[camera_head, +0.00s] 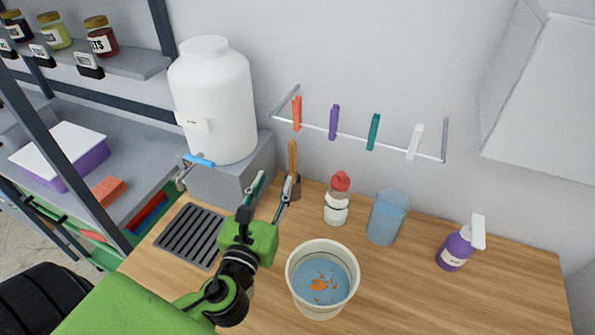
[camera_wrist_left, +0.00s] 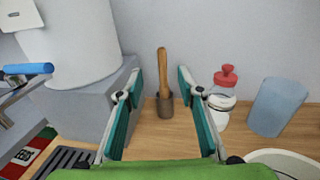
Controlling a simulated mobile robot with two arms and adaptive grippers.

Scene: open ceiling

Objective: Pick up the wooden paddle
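The wooden paddle (camera_head: 292,158) stands upright in a small grey-brown holder (camera_head: 294,188) on the wooden counter, near the wall. Only its upper part shows above the holder; the lower end is hidden inside. In the left wrist view the paddle (camera_wrist_left: 162,72) is between the fingers in the picture, beyond their tips, with its holder (camera_wrist_left: 165,106) below it. My left gripper (camera_head: 275,178) is open and empty, with its fingers pointing toward the paddle and apart from it. My right gripper is not in view.
A white tank (camera_head: 212,105) stands on a grey block left of the paddle. A red-capped bottle (camera_head: 337,205), a blue cup (camera_head: 387,218) and a purple spray bottle (camera_head: 455,249) stand to the right. A bucket of water (camera_head: 322,308) is in front. A rail (camera_head: 350,138) with clips hangs above.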

